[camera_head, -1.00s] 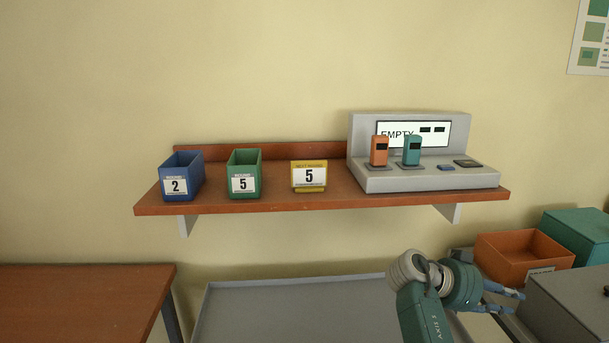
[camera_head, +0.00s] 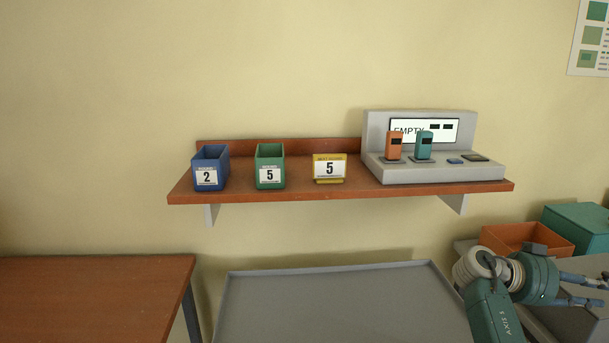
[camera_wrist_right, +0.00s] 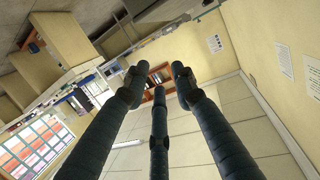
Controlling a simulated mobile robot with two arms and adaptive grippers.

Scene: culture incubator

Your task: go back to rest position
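My right gripper (camera_head: 590,290) is at the lower right of the head view, with its blue-grey fingers near the right edge. In the right wrist view its three fingers (camera_wrist_right: 157,82) are spread apart with nothing between them. The fingers point towards the far part of the room, clear of nearby objects. My left gripper is not in view.
A wall shelf (camera_head: 300,195) holds a blue bin (camera_head: 210,168), a green bin (camera_head: 270,166), a yellow sign (camera_head: 329,168) and a grey console (camera_head: 440,173). Below are a wooden table (camera_head: 90,300) and grey tray (camera_head: 340,310). An orange box (camera_head: 510,237) stands right, behind my arm.

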